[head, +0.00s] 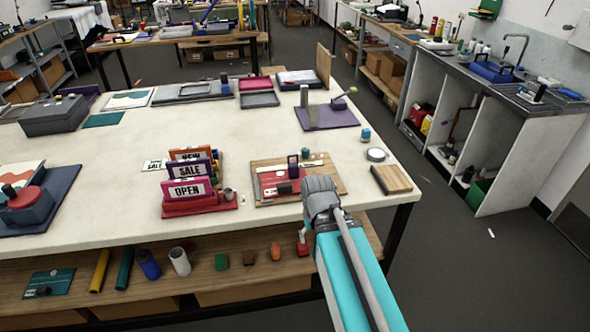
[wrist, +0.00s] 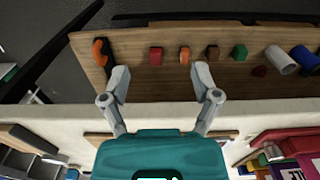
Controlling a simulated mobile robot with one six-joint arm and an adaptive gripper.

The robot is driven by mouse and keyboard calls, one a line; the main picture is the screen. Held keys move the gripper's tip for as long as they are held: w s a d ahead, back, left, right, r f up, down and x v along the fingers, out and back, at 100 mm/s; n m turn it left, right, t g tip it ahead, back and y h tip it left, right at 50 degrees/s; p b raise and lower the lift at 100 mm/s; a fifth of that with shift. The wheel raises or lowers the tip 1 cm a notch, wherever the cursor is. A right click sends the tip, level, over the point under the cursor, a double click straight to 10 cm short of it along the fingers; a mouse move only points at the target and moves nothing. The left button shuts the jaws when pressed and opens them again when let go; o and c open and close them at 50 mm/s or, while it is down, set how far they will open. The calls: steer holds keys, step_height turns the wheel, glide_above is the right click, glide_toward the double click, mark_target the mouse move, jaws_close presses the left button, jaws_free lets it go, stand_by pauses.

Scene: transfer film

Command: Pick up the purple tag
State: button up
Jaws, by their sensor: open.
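A purple tag (head: 193,170) marked SALE stands upright in a red holder (head: 200,206) on the white table. An orange tag (head: 190,154) marked NEW is behind it, and a pink-red tag (head: 187,190) marked OPEN is in front, covering its lower part. My gripper (wrist: 160,76) is open in the wrist view, with nothing between its fingers. It is over the table's front edge and faces the lower shelf. In the head view my arm end is right of the holder, well apart from the tags; the fingers cannot be made out there.
A wooden board (head: 330,178) with small parts lies right of the holder. A small grey cup (head: 228,194) stands close beside the holder. The lower shelf (head: 215,293) carries several small coloured items and rolls. The table's middle (head: 240,128) is clear.

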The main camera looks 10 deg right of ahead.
steer(key=w+r+n+p, duration=0.8)
steer(key=w+r+p, duration=0.1)
steer(key=w, duration=0.4)
step_height(320, 180, up, 9)
steer(key=n+p, duration=0.9)
steer(key=n, duration=0.1)
glide_above(293, 164)
steer(key=shift+d+f, duration=0.1)
steer(key=shift+d, duration=0.15)
steer(key=shift+f+b, duration=0.15)
steer(key=shift+b, duration=0.25)
step_height(293, 164, down, 8)
steer(key=b, duration=0.8)
steer(key=shift+f, duration=0.2)
steer(key=shift+f+b, duration=0.15)
steer(key=shift+b, duration=0.2)
steer(key=shift+a+f+b, duration=0.2)
steer(key=shift+f+b, duration=2.2)
steer(key=shift+f, duration=0.05)
